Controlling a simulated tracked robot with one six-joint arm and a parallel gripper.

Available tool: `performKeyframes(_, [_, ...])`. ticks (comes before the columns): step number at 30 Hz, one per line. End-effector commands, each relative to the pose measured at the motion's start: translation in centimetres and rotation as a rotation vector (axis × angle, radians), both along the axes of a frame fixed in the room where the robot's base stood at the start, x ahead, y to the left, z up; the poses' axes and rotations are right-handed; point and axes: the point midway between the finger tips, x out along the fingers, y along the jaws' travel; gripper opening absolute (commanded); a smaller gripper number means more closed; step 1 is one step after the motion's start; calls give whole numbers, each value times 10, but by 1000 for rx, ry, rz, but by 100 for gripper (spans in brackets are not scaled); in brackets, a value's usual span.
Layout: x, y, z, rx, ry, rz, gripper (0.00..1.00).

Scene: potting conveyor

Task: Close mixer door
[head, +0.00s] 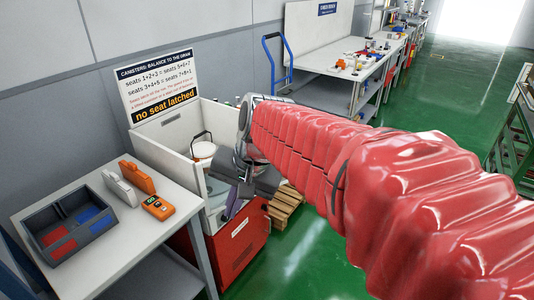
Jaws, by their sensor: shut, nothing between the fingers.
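The mixer is a box with white upper walls (172,168) and a red lower front (240,250), left of the middle in the head view. Its top is open, and a white bucket (204,152) with a dark handle and grey parts show inside. I cannot tell for sure which panel is the door. My red-sleeved arm reaches in from the right and ends over the mixer's right side. My gripper (234,204) points down there, shut and empty. The arm and wrist hide the mixer's right part, and I cannot tell whether the fingers touch it.
A white table (100,222) at the left holds a dark tray (97,247) with red and blue sections, an orange device (158,207) and two upright cases. A wooden pallet (286,203) lies right of the mixer. A blue trolley (270,62) and workbench (335,62) stand behind.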

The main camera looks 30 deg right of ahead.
Motion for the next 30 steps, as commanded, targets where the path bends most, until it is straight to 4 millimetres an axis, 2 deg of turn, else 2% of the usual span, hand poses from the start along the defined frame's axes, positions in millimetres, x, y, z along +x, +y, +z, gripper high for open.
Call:
performKeyframes(6, [-41, 16, 2, -154, -90, 228, 0])
performKeyframes(16, [-91, 27, -7, -379, -211, 552, 0])
performKeyframes(21, [-103, 28, -11, -445, -245, 640, 0])
performKeyframes(30, [-105, 27, -13, -458, -248, 657, 0])
